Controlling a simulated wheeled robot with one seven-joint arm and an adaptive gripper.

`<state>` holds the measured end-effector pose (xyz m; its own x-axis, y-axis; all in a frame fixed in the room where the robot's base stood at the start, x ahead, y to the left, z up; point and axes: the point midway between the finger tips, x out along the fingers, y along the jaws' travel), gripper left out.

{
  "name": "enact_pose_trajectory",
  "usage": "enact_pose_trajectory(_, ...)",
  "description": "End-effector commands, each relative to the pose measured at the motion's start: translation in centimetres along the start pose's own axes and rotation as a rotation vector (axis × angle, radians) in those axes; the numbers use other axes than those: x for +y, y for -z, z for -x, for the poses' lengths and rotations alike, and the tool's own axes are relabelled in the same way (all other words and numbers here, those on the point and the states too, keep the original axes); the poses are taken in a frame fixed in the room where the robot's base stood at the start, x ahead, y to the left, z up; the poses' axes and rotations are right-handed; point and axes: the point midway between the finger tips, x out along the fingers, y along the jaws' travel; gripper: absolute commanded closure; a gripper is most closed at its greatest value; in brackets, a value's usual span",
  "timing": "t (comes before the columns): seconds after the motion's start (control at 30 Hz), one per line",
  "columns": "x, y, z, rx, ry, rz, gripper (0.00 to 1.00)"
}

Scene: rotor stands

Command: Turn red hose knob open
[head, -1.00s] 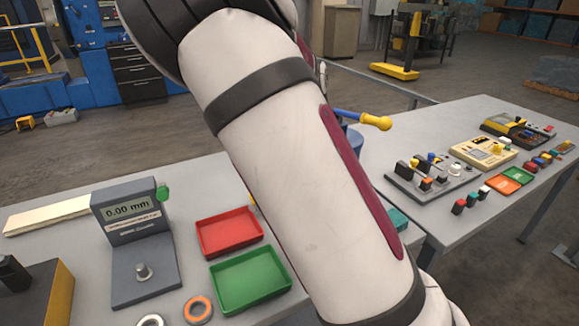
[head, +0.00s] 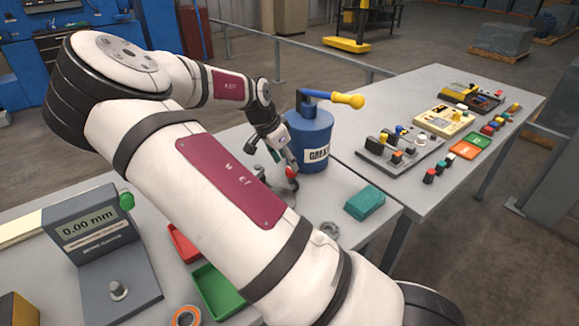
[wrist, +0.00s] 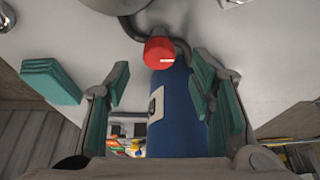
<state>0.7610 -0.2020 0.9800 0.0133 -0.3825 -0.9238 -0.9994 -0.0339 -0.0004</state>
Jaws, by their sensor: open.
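The red hose knob (wrist: 159,50) shows between and beyond my open finger pads in the wrist view, with a white mark on its face. A curved grey pipe runs beside it. In the head view the red knob (head: 291,172) is a small spot at the end of my arm, near the grease can. My gripper (wrist: 158,92) is open, with its two teal-padded fingers apart and nothing between the tips that I can see as held. In the head view my gripper (head: 280,160) is small and partly merged with the knob and fittings.
A blue grease can (head: 308,140) with a yellow-ended handle (head: 346,100) stands close behind the knob. A teal block (head: 365,203) lies to the right. A gauge (head: 95,230), a red tray (head: 183,243) and a green tray (head: 218,290) are at left. A second table holds control panels.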

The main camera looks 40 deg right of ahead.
Motion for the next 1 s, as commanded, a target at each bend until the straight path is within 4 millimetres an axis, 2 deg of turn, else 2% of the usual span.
enact_pose_trajectory(0.1, 0.1, 0.1, -1.9, 0.001, -0.003, -0.001, 0.51)
enact_pose_trajectory(0.23, 0.1, 0.0, -3.1, 0.000, -0.001, 0.001, 0.51)
enact_pose_trajectory(0.63, 0.0, 0.0, -3.7, 0.000, 0.000, 0.000, 0.51)
enact_pose_trajectory(0.83, 0.0, 0.0, -3.7, 0.000, 0.000, 0.000, 0.96)
enact_pose_trajectory(0.87, 0.0, 0.0, -3.7, 0.000, 0.000, 0.000, 0.99)
enact_pose_trajectory(1.0, 0.0, 0.0, -3.6, 0.000, 0.001, 0.002, 0.99)
